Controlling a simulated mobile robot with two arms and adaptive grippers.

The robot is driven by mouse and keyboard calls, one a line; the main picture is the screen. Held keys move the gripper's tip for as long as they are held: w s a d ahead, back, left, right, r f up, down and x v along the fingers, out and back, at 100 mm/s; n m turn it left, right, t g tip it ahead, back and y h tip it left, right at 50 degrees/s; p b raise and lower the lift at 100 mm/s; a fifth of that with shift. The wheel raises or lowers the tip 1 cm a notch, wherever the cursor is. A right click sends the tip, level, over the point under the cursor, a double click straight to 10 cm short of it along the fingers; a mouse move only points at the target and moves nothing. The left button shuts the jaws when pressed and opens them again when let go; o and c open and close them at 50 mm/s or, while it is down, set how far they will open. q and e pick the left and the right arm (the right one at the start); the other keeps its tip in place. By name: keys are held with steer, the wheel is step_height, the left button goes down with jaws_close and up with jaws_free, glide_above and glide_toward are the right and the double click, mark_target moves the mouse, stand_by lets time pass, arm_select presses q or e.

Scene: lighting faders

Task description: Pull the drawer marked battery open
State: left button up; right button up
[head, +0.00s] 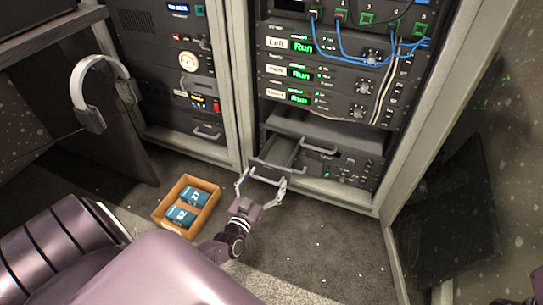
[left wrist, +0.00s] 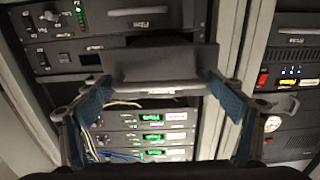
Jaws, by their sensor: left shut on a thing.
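A dark grey drawer (head: 281,150) stands partly pulled out of the lower part of the right rack, with its inside showing. Its front and handle (left wrist: 158,84) fill the middle of the left wrist view. A small white label (left wrist: 162,92) shows at its edge, but I cannot read it. My left gripper (head: 262,184) is at the drawer front, low over the floor. Its two fingers, with blue pads in the left wrist view (left wrist: 163,103), stand one at each side of the handle and are shut on it.
An orange-brown box (head: 160,213) with blue packs numbered 62 and 27 sits on the floor left of my gripper. A headset (head: 84,92) hangs at the left. Blue cables (head: 345,52) cross the upper rack.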

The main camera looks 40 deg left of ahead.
arm_select(q)
steer(key=shift+p+v, duration=0.55)
steer(key=shift+v, duration=1.4)
steer(key=shift+d, duration=0.1)
steer(key=o, duration=1.4)
steer(key=shift+w, duration=0.1)
steer(key=v, duration=1.2)
steer(key=shift+f, duration=0.1)
